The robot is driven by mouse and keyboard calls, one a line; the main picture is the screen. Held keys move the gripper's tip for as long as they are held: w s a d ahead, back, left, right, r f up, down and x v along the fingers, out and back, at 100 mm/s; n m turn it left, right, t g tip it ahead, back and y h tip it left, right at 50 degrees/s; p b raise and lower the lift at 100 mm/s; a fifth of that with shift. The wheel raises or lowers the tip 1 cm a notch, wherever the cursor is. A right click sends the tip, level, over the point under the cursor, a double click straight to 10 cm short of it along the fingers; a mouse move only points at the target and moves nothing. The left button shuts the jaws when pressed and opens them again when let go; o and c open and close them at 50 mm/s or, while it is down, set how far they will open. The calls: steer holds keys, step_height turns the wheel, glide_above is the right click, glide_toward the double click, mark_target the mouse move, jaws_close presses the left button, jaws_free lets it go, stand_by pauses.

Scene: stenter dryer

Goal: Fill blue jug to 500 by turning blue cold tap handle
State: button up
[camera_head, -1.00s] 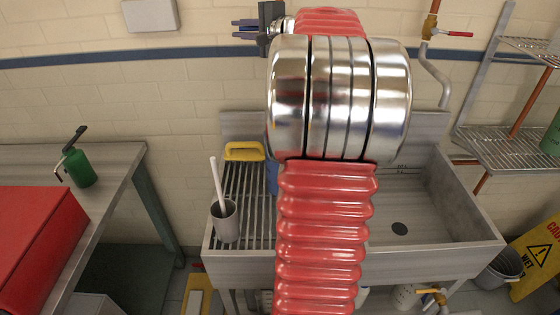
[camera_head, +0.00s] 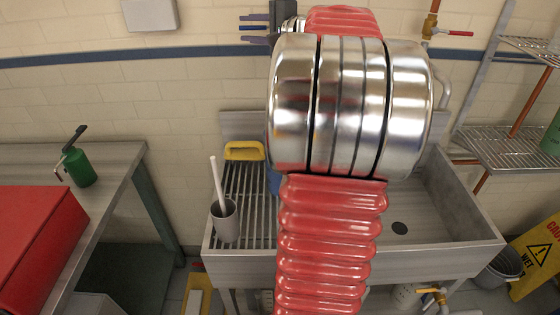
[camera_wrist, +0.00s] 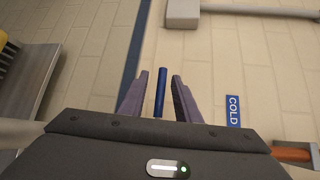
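My gripper (camera_head: 250,28) shows at the top centre of the head view, in front of the wall. In the wrist view my gripper (camera_wrist: 158,82) is open. The slim blue cold tap handle (camera_wrist: 159,92) lies between its two fingers, with a visible gap on each side. In the head view a thin blue bit of the handle (camera_head: 251,28) shows between the fingers. The tap's body and spout are hidden. A sliver of the blue jug (camera_head: 273,180) shows in the sink area beside my arm. Its water level and marks are hidden.
A red-handled tap (camera_head: 455,33) is at right. A blue COLD sign (camera_wrist: 233,110) is right of my gripper. A wire rack (camera_head: 515,150) stands far right.

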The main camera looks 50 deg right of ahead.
steer(key=shift+s+a+r, duration=0.2)
steer(key=shift+s+r, duration=0.05)
steer(key=shift+s, duration=1.4)
steer(key=shift+s+a+r, duration=0.15)
steer(key=shift+s+r, duration=0.1)
steer(key=shift+s, duration=1.4)
steer(key=shift+s+a+r, duration=0.2)
steer(key=shift+s+r, duration=0.05)
steer(key=shift+s, duration=1.4)
steer(key=s+a+r, duration=0.1)
steer(key=s, duration=1.2)
steer(key=shift+s+a+r, duration=0.2)
steer(key=shift+s+r, duration=0.1)
steer(key=shift+r, duration=0.1)
